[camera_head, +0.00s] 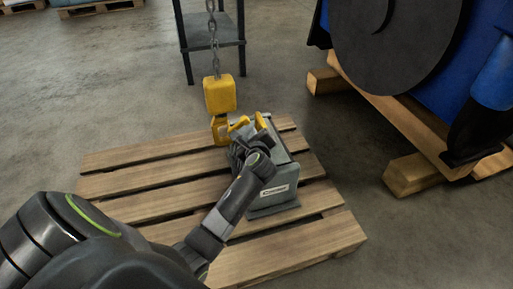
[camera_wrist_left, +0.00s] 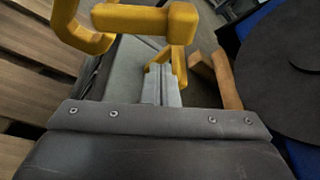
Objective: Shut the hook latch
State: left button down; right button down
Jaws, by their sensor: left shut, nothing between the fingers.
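A yellow hook block (camera_head: 220,95) hangs from a chain, with its yellow lower hook part (camera_head: 220,130) beside a grey machine unit (camera_head: 272,185) on the pallet. Yellow pieces (camera_head: 238,124) show on top of that unit. My left gripper (camera_head: 238,148) is at the unit's top, close to the hook. In the left wrist view its grey fingers (camera_wrist_left: 161,85) are shut and empty. A curved yellow piece with a thick bar (camera_wrist_left: 150,19) crosses above them, and a smaller yellow piece (camera_wrist_left: 165,58) shows at the fingertips; contact is unclear. I cannot make out the latch.
The wooden pallet (camera_head: 130,183) carries the grey unit. A big blue machine with a dark disc (camera_head: 395,40) stands on timber blocks (camera_head: 410,175) at the right. A dark stand (camera_head: 215,35) is behind the chain (camera_head: 213,45). Bare floor lies left of the pallet.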

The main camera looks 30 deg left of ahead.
pick_arm(q)
jog(key=shift+s+a+r, duration=0.25)
jog(key=shift+s+r, duration=0.15)
jog(key=shift+r, duration=0.3)
jog(key=shift+s+a+r, duration=0.25)
jog(key=shift+s+r, duration=0.15)
jog(key=shift+r, duration=0.3)
